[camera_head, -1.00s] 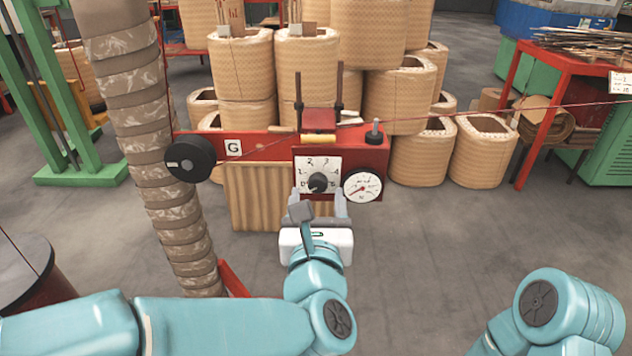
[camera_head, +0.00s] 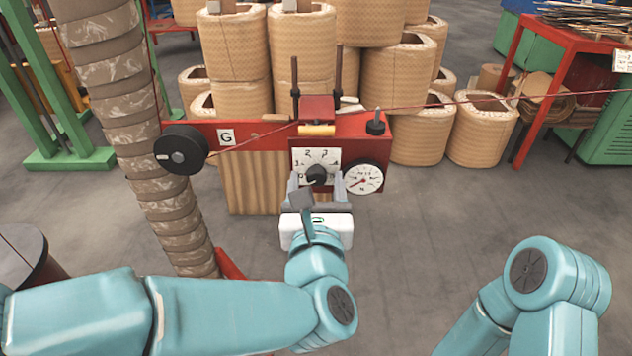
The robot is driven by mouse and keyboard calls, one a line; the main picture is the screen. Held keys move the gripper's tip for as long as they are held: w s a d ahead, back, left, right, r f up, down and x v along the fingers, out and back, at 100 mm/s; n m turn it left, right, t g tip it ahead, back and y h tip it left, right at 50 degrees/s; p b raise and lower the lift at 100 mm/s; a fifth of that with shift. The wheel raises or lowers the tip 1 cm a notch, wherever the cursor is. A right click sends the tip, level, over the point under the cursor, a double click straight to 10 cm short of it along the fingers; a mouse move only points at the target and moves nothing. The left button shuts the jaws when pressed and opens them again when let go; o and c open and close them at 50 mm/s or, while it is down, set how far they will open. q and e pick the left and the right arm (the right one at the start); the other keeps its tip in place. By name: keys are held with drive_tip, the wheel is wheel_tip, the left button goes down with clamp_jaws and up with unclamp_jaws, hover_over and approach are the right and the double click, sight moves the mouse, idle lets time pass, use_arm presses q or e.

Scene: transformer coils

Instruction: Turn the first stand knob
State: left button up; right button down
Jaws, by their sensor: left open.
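The red stand (camera_head: 270,135) carries a white square dial plate (camera_head: 318,158) with numbers and a black knob (camera_head: 317,174) at its lower middle. A round white gauge (camera_head: 363,179) sits to the right of the plate. A larger black round wheel (camera_head: 181,150) is at the stand's left end, near a "G" label. My left gripper (camera_head: 317,189) is open, just below and in front of the dial knob, its fingers apart on either side of it in the picture. I cannot tell whether they touch the knob. My right gripper is out of view; only its arm shows at lower right.
A tall wrapped column (camera_head: 135,120) stands left of the stand. Several tan paper coils (camera_head: 480,135) are stacked behind it. A red table (camera_head: 560,50) is at the right. A red wire runs right from the stand. The grey floor in front is clear.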

use_arm(q)
drive_tip(key=c, duration=1)
drive_tip(key=shift+c, duration=0.2)
drive_tip(key=shift+m, duration=0.3)
